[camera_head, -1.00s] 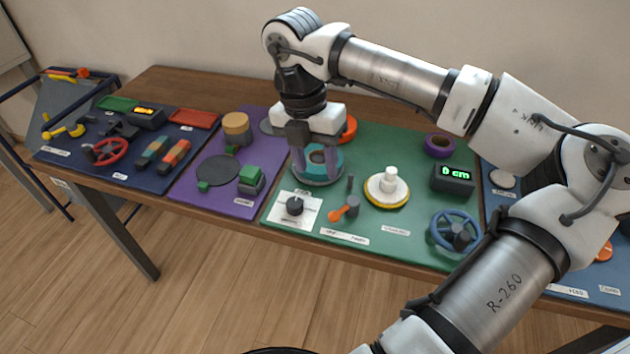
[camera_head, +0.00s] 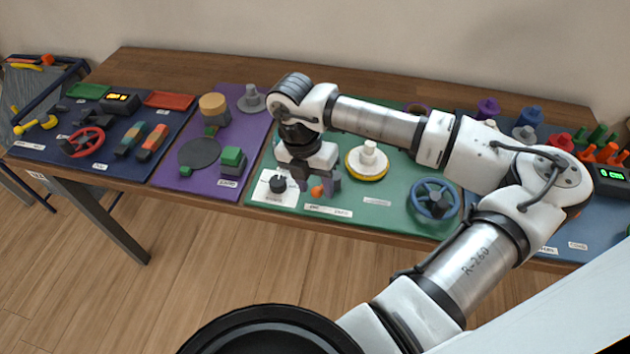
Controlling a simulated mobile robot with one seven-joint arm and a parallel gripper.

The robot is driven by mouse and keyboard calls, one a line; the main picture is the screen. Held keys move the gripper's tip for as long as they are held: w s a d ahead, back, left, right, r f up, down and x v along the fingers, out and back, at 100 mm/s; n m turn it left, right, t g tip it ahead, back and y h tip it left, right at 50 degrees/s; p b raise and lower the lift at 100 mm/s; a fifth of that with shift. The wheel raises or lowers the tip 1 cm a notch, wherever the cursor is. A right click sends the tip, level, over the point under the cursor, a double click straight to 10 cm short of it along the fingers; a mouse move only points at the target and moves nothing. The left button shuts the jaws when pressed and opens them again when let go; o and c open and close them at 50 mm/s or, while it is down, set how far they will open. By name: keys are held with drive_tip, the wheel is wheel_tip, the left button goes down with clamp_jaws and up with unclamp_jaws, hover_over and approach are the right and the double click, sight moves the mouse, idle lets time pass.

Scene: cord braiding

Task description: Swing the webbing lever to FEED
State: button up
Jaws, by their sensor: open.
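A small lever with an orange knob (camera_head: 317,191) stands near the front edge of the green mat (camera_head: 390,215). A white label strip (camera_head: 328,210) with text too small to read well lies just in front of it. My gripper (camera_head: 316,186) points down over the lever, its fingers open on either side of the orange knob as seen from here. Whether a finger touches the knob I cannot tell. The lever's grey base and arm are mostly hidden by the gripper.
A white plate with a black dial (camera_head: 277,184) is close on the left. A white spool on a yellow-edged disc (camera_head: 367,161) and a blue handwheel (camera_head: 434,199) stand to the right. A purple mat (camera_head: 210,178) with blocks lies further left.

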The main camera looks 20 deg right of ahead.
drive_tip(key=shift+f, duration=0.3)
drive_tip(key=c, duration=0.9)
drive_tip(key=shift+c, duration=0.2)
